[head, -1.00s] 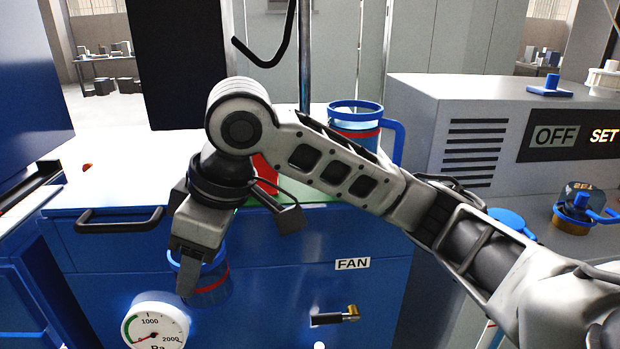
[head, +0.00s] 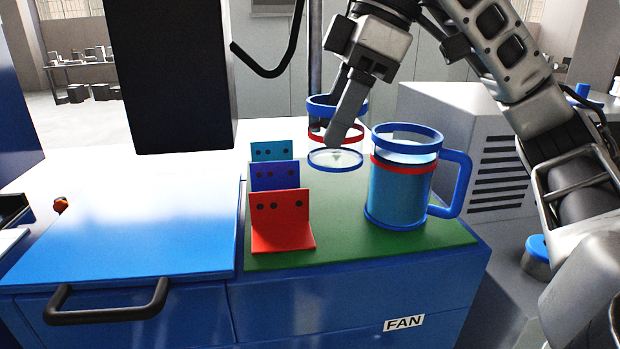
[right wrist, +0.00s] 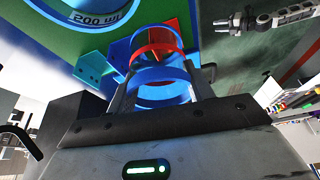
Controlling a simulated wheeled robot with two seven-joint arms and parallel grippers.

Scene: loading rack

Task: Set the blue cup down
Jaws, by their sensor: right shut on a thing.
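The blue cup (head: 328,152) is clear, with blue rings at rim and base and a red band. My right gripper (head: 346,125) is shut on it, fingers pointing down, beyond the brackets and left of the large mug. In the right wrist view the cup (right wrist: 160,80) sits between the two fingers. The cup is upright over the back part of the green mat (head: 375,245); I cannot tell whether its base touches it. A finger hides part of its side.
A large blue mug (head: 400,190) with a handle stands on the mat, close to the right of the cup. Red (head: 280,220), dark blue (head: 275,176) and light blue (head: 271,150) brackets stand on the left.

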